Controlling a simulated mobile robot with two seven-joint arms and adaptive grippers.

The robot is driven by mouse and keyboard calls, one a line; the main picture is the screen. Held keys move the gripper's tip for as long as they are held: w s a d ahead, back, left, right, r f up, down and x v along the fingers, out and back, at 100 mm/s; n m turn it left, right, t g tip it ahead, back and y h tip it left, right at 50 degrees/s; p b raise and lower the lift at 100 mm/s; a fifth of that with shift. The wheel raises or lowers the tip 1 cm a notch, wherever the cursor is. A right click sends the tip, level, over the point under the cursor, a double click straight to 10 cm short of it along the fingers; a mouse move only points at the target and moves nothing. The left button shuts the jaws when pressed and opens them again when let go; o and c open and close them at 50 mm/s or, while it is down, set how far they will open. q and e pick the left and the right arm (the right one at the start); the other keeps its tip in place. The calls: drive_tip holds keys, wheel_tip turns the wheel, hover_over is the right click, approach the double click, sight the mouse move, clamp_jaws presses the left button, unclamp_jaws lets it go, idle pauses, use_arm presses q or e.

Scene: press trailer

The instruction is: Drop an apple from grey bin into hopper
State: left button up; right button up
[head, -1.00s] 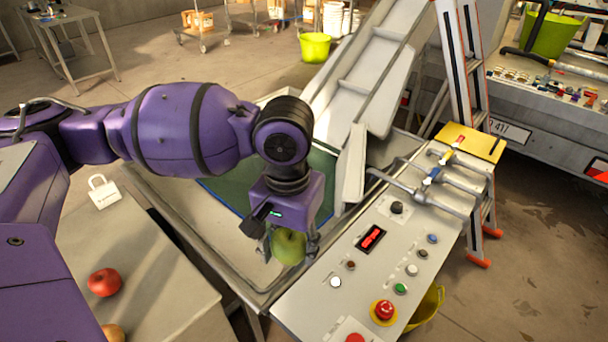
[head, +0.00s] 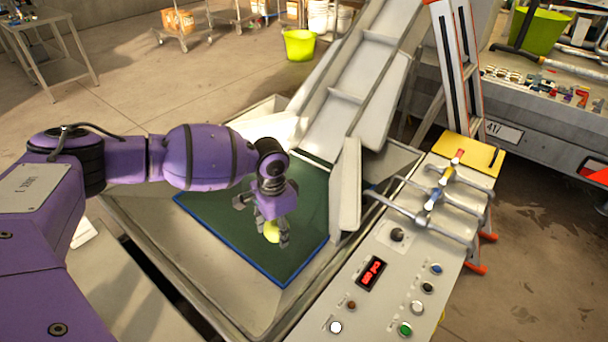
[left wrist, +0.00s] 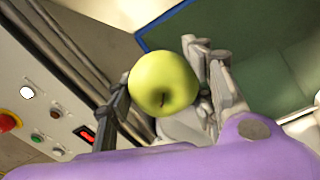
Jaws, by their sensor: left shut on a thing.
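My left gripper (head: 270,228) is shut on a yellow-green apple (head: 272,232) and holds it above the hopper (head: 167,262). The apple (left wrist: 165,82) also shows in the left wrist view between the gripper's fingers (left wrist: 166,95), its stem toward the camera. In the head view, gripper and apple appear over the dark green, blue-edged panel (head: 305,240) in the hopper; their height above it is hard to judge. The grey bin is not clearly in view. My right gripper is not in view.
A control panel (head: 345,305) with buttons and a red display stands along the hopper's right side, with lever handles (head: 440,200) behind it. A grey inclined conveyor (head: 362,75) rises from the hopper's back. A lime bucket (head: 299,45) stands on the floor behind.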

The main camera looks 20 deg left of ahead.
use_arm(q)
drive_tip(key=shift+w+a+f+m, duration=0.2)
drive_tip(key=shift+a+f+m, duration=0.1)
drive_tip(key=shift+a+f, duration=0.35)
drive_tip(key=shift+f, duration=0.25)
drive_tip(key=shift+f+b, duration=0.4)
drive_tip(key=shift+f, duration=0.3)
wheel_tip(320, 180, down, 4)
drive_tip(key=shift+f+b, duration=0.1)
drive_tip(key=shift+b, duration=1)
